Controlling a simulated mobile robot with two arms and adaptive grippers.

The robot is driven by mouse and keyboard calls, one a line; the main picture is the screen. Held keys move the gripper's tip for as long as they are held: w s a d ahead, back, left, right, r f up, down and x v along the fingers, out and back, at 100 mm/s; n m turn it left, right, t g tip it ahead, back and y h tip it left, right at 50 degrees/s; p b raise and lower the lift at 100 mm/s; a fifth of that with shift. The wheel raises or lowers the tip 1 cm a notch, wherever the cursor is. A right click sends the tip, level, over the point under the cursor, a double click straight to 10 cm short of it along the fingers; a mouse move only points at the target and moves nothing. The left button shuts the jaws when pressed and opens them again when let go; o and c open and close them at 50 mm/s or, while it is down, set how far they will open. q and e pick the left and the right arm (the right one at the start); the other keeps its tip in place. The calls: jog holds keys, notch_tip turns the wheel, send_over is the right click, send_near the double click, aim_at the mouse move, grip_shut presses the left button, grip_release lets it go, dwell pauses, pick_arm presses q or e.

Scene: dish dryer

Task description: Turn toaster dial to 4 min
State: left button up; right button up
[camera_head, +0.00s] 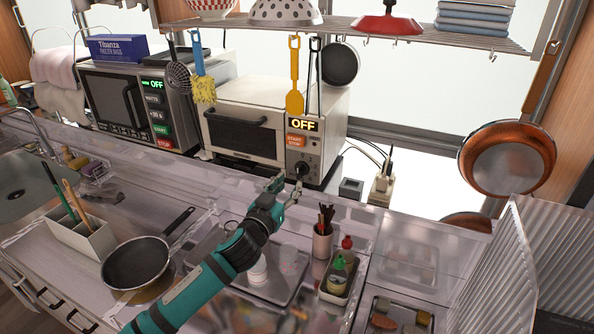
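The white toaster oven (334,112) stands on the counter at the back centre. The small round dial (302,168) is low on the toaster's front panel, partly covered by the gripper. My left gripper (297,182) is at the dial, with its fingertips in front of or against it. I cannot tell whether they touch the dial or how far apart the fingers are. The dial's markings are too small to read. My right gripper is not in view.
A microwave (118,97), also showing OFF, stands left of the toaster. Utensils (294,75) hang from the shelf (345,28) in front of the toaster.

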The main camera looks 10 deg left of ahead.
aim_at(298, 173)
pick_arm(q)
jog(key=w, duration=0.3)
jog(key=w+d, duration=0.1)
jog(key=w, duration=0.1)
jog(key=shift+r+p, duration=0.15)
jog(key=shift+p, duration=0.15)
jog(key=shift+w, duration=0.2)
jog(key=shift+w+d, duration=0.1)
jog(key=shift+w, duration=0.05)
grip_shut()
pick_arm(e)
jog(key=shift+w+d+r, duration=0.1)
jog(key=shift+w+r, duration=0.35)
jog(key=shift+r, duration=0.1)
